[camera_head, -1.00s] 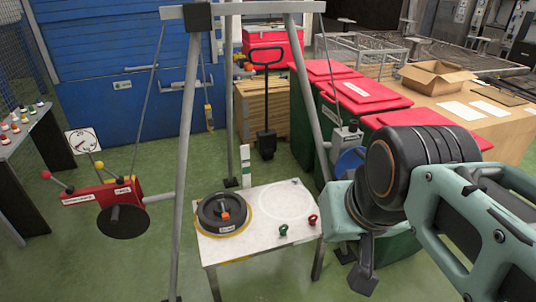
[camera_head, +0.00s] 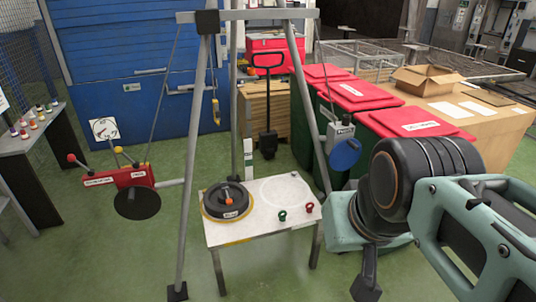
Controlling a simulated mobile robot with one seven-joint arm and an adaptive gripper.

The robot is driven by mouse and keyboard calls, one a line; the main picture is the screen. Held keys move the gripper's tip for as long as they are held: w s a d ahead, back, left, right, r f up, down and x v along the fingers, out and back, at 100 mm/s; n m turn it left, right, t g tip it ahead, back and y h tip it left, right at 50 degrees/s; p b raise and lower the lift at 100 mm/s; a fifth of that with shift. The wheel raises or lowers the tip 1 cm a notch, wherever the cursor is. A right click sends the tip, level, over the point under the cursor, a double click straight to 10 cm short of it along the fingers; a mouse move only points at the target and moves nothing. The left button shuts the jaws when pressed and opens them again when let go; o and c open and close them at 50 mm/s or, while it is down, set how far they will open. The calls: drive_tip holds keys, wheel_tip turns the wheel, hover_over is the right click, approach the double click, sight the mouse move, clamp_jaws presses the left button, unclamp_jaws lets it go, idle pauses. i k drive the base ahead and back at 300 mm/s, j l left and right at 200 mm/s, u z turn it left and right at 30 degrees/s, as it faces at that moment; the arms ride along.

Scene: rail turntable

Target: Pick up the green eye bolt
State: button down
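The green eye bolt (camera_head: 282,215) stands on the front right part of a small white table (camera_head: 245,228). A red eye bolt (camera_head: 309,207) stands just to its right, near the table's right edge. My arm fills the lower right of the picture. A dark part at its lower end (camera_head: 366,285) hangs to the right of the table, apart from the eye bolts; I cannot make out gripper fingers there.
A dark round weight (camera_head: 227,200) with an orange knob sits on the table's left. A grey tripod frame (camera_head: 193,150) straddles the table, with a hook (camera_head: 215,110) hanging inside. A red winch unit (camera_head: 118,177) is at left. Red-lidded bins (camera_head: 415,122) stand behind my arm.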

sight(283, 218)
drive_tip(key=i, duration=0.65)
drive_tip(key=k, duration=1.65)
drive_tip(key=i+l+u, duration=0.1)
drive_tip(key=i+l, duration=0.15)
drive_tip(key=i, duration=0.35)
drive_tip(key=i+l+u, duration=0.1)
drive_tip(key=i+l, duration=0.2)
drive_tip(key=i, duration=0.35)
drive_tip(key=i+l+u, duration=0.15)
drive_tip(key=i+l, duration=0.2)
drive_tip(key=i, duration=0.2)
drive_tip(key=i+l+u, duration=0.1)
drive_tip(key=i+l, duration=0.35)
drive_tip(key=i, duration=0.15)
